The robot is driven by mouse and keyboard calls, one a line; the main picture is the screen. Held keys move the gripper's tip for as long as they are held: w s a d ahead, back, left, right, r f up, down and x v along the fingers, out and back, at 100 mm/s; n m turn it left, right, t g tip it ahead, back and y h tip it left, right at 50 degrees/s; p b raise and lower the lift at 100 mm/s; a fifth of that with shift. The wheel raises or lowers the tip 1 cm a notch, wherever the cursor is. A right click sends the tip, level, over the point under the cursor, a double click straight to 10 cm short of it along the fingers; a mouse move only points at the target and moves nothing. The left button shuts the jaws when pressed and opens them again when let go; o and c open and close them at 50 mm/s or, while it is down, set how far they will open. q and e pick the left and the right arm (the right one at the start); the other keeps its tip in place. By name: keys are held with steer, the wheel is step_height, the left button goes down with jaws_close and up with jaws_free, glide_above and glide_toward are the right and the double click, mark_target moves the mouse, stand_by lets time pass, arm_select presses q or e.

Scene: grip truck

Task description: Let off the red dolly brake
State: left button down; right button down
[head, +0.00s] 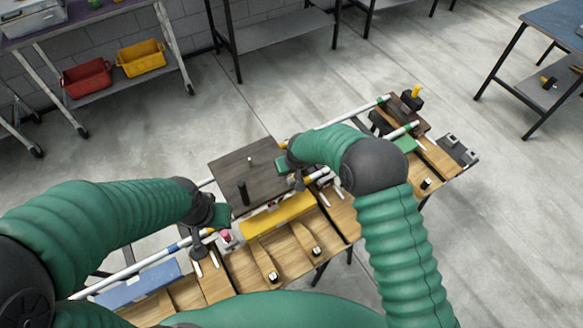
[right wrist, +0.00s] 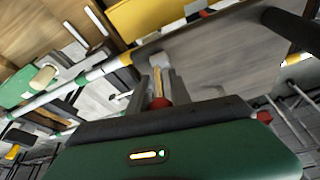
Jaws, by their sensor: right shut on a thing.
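The dolly (head: 235,172) is a dark wooden platform with a black post, standing on the rails behind the bench. My right gripper (head: 298,180) is at the platform's right edge. In the right wrist view, its grey fingers (right wrist: 154,92) are shut on a slim lever with a red end (right wrist: 158,103), close beside the grey board. In the head view this lever is hidden by my gripper and arm. My left gripper (head: 199,244) is low at the white rail, left of the platform, near a pinkish-red knob (head: 226,236). Its finger opening is too small to judge.
A yellow block (head: 278,214) and a blue block (head: 140,284) lie along the wooden bench (head: 248,272), which has several small levers. A green pad and a dark block with a yellow knob (head: 415,91) are at the far right end. Open floor surrounds the bench.

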stand_by(0.4)
steer(key=c, duration=1.4)
jaws_free()
steer(key=shift+f, duration=0.1)
steer(key=shift+o, duration=1.1)
steer(key=shift+w, duration=0.15)
steer(key=b+v, duration=0.1)
steer(key=v, duration=1.5)
steer(key=shift+r, duration=0.4)
